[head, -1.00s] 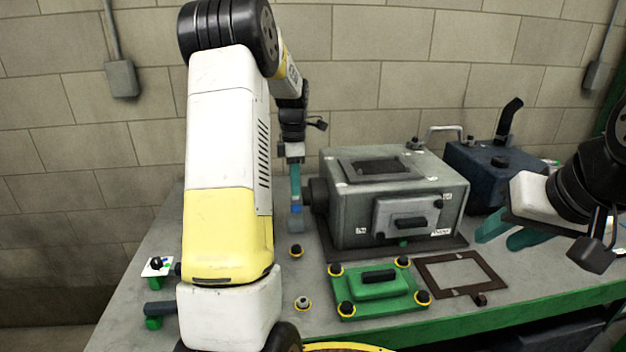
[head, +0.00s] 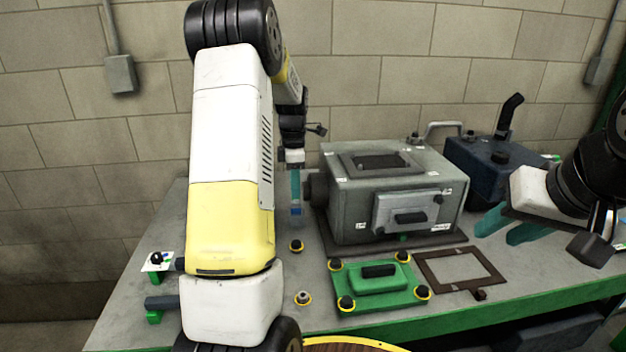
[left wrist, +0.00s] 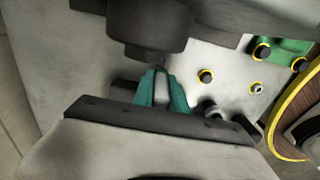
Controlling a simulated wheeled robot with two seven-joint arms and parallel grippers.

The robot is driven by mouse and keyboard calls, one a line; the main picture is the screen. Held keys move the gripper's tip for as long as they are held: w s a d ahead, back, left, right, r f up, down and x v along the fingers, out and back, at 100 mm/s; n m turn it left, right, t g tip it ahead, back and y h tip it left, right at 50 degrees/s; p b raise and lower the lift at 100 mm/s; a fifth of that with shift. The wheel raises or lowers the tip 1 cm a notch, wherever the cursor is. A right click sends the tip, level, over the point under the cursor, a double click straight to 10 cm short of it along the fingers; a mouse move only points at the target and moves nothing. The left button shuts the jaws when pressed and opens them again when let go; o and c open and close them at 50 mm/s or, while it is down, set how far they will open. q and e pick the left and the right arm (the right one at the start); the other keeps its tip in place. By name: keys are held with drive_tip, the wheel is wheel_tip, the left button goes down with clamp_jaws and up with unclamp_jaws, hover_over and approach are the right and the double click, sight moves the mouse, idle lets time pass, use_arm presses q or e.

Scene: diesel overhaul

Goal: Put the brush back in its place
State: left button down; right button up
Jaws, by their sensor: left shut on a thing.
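My left gripper (head: 296,190) points down left of the grey engine block, its teal fingers above the bench. It is shut on a slim thing with a blue band, which I take for the brush (head: 296,211); its lower end is hard to make out. In the left wrist view the teal fingers (left wrist: 163,92) stand close around a pale grey piece. My right gripper (head: 508,228) is at the right, its teal fingers apart and empty. I cannot make out the brush's place for certain.
The grey engine block (head: 345,205) stands close right of my left gripper. A grey bar on a green block (head: 160,303) and a white card (head: 155,265) lie at left.

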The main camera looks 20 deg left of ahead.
sight(296, 202)
use_arm(q)
drive_tip(key=shift+f, duration=1.65)
drive_tip(key=c, duration=1.3)
unclamp_jaws()
drive_tip(key=shift+o, duration=0.2)
